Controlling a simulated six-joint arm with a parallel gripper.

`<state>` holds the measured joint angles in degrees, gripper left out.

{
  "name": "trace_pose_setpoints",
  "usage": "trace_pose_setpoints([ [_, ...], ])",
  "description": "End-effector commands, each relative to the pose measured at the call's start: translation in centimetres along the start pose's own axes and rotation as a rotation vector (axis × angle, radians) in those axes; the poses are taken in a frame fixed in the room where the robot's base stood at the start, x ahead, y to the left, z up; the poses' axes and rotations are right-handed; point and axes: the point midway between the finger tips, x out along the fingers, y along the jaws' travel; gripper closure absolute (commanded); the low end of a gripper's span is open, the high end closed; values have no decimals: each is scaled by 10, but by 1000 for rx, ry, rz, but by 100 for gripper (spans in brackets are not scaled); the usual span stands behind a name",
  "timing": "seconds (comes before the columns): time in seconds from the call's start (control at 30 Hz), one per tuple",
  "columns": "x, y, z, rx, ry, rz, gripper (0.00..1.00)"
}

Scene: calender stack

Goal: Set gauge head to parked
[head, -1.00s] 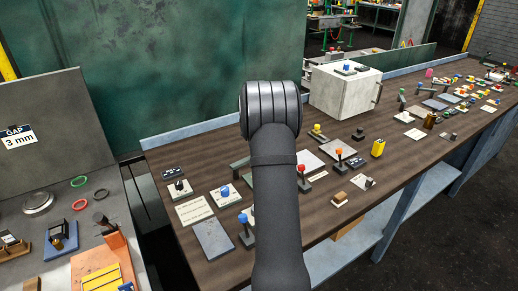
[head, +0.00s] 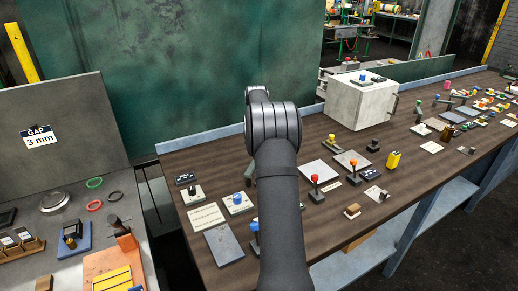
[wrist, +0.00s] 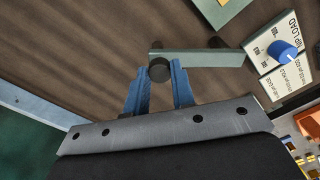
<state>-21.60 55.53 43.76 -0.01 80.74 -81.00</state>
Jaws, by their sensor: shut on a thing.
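In the wrist view a grey-green flat bar (wrist: 205,59) lies over the brown bench top, with a round black knob (wrist: 159,69) at its left end. It looks like the gauge head's arm, but I see no label on it. My gripper (wrist: 162,72) has its two blue fingers on either side of the black knob and is shut on it. In the head view a small part of the bar (head: 248,173) shows beside my arm. My gripper is hidden there behind my own arm. No parked mark can be made out.
A panel marked NIP LOAD with a blue knob (wrist: 284,51) sits right of the bar. In the head view, levers with red (head: 315,178) and orange knobs stand to the right. A pale box (head: 360,98) stands at the back. A GAP 3 mm sign (head: 39,137) is at left.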

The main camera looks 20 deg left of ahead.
Motion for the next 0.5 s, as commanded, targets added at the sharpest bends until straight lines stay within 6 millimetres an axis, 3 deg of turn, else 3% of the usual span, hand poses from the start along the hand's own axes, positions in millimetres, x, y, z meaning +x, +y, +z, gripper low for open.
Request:
trace_pose_setpoints([
  [0.47, -1, 1, -3, -15, 1, 4, 100],
  [0.5, -1, 1, -3, -16, 2, 4, 72],
])
